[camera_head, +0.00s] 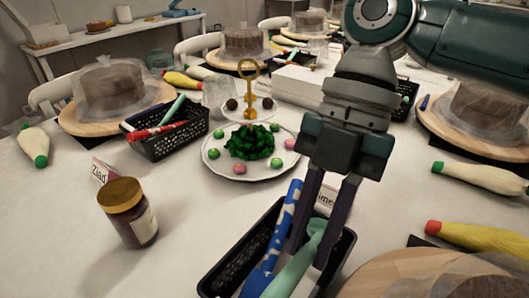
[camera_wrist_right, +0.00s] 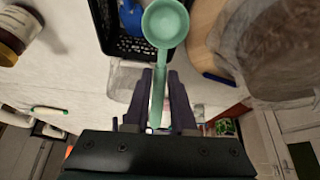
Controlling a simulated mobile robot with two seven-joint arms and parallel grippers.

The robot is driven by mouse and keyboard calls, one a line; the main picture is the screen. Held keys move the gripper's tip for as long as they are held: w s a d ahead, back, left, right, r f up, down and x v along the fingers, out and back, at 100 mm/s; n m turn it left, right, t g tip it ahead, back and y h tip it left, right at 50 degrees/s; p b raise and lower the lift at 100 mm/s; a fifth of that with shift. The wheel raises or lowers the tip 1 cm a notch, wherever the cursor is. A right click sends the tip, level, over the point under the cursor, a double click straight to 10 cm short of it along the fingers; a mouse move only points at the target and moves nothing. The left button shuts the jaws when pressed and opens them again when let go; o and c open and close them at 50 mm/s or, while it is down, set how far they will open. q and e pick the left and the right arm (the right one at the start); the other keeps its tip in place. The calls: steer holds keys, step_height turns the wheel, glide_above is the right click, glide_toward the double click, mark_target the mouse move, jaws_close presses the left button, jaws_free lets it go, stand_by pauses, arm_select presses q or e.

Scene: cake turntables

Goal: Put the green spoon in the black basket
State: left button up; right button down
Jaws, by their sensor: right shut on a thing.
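The mint-green spoon (camera_head: 291,272) is between the fingers of my right gripper (camera_head: 318,235), which is shut on its handle. In the right wrist view, the spoon's round bowl (camera_wrist_right: 165,23) points away from the gripper (camera_wrist_right: 160,98) and overlaps the basket. The near black basket (camera_head: 232,257) is at the bottom of the head view, with the spoon over or inside its opening; I cannot tell its height. It also shows in the right wrist view (camera_wrist_right: 104,27). A blue-and-white tool (camera_head: 283,225) lies in this basket. My left gripper is not in view.
A dark jar (camera_head: 130,212) stands left of the basket. A plate (camera_head: 222,161) with green and pink pieces is behind it. A second black basket (camera_head: 170,143) stands farther back left. Piping bags (camera_head: 480,177) and a wooden turntable (camera_head: 375,278) are at the right.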

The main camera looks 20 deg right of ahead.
mark_target(322, 230)
arm_select(q)
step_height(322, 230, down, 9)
steer(key=b, duration=0.8)
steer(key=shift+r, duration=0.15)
arm_select(e)
step_height(322, 230, down, 9)
steer(key=shift+f, duration=0.15)
arm_select(q)
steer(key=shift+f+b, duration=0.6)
steer(key=shift+b, duration=0.1)
arm_select(e)
steer(key=shift+f, duration=0.85)
steer(key=c, duration=0.7)
jaws_free()
steer(key=shift+o, duration=0.2)
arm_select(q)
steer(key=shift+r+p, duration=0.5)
arm_select(e)
steer(key=v, duration=1)
steer(key=shift+r, duration=0.1)
steer(key=shift+s, duration=0.1)
